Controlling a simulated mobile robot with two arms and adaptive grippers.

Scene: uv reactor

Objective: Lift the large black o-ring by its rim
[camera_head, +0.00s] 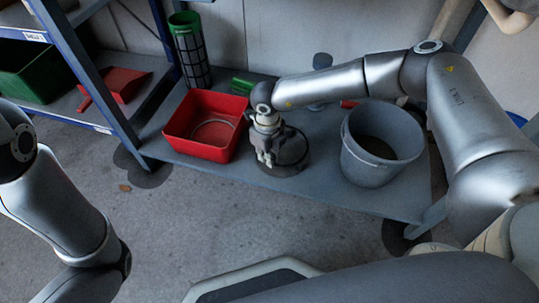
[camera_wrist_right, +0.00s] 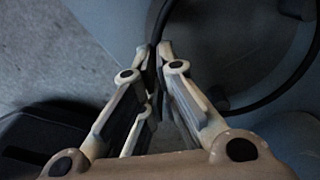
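The large black o-ring (camera_head: 307,150) is on the grey bench, just right of the red bin, above a dark round patch. My right gripper (camera_head: 267,160) points down at the ring's left side. In the right wrist view the fingertips (camera_wrist_right: 158,48) are close together with the black rim of the o-ring (camera_wrist_right: 262,101) running between them. They look shut on it. Whether the ring is clear of the bench is hard to tell. My left arm shows at the left edge, but its gripper is out of view.
A red bin (camera_head: 173,138) with a thin ring inside stands left of my right gripper. A grey bucket (camera_head: 361,165) stands to the right. A shelf with a red dustpan (camera_head: 126,82) is at left.

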